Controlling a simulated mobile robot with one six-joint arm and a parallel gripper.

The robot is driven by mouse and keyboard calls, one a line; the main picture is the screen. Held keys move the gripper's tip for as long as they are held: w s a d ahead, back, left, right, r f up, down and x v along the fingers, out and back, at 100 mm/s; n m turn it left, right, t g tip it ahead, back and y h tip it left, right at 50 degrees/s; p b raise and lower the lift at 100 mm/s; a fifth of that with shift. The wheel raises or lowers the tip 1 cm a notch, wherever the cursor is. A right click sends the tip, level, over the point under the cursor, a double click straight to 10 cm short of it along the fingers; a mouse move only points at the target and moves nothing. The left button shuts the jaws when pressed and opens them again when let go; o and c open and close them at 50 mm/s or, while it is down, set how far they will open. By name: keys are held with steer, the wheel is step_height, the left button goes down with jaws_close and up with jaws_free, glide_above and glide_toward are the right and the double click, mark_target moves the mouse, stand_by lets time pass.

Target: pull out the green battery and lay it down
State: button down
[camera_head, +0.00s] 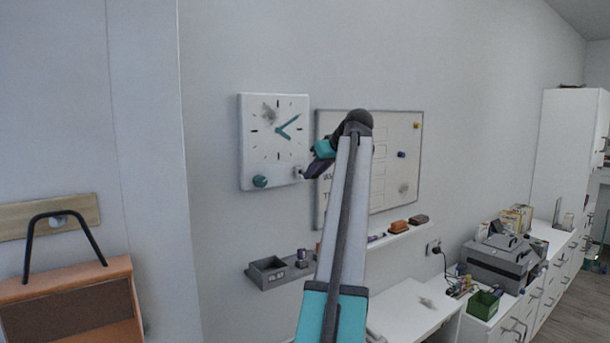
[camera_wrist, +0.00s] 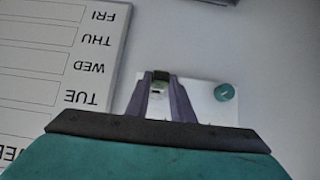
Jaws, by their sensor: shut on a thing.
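A white square wall clock (camera_head: 274,140) with teal hands hangs on the wall, a round teal knob (camera_head: 260,181) at its lower left. My gripper (camera_head: 306,174) is at the clock's lower right corner. In the wrist view the fingers of my gripper (camera_wrist: 161,82) are shut on a small dark green piece, the green battery (camera_wrist: 160,76), at the edge of the white clock face (camera_wrist: 203,105). Most of the battery is hidden by the fingers. I cannot tell how far it sits in the clock.
A whiteboard (camera_head: 385,133) is right beside the clock; its weekday rows show upside down in the wrist view. Below are a small grey wall shelf with a tray (camera_head: 268,270) and a white ledge (camera_head: 400,233) with erasers. A white desk (camera_head: 410,308) has bare room.

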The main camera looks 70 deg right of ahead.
steer(key=shift+s+a+r, duration=0.1)
steer(key=shift+s, duration=0.05)
steer(key=shift+s+a+r+p, duration=0.25)
steer(key=shift+s+a+r, duration=0.25)
steer(key=shift+s, duration=0.3)
steer(key=shift+s+a+r+p, duration=0.25)
steer(key=shift+s+a+r, duration=0.2)
steer(key=shift+s, duration=0.3)
steer(key=shift+f, duration=0.1)
stand_by(0.5)
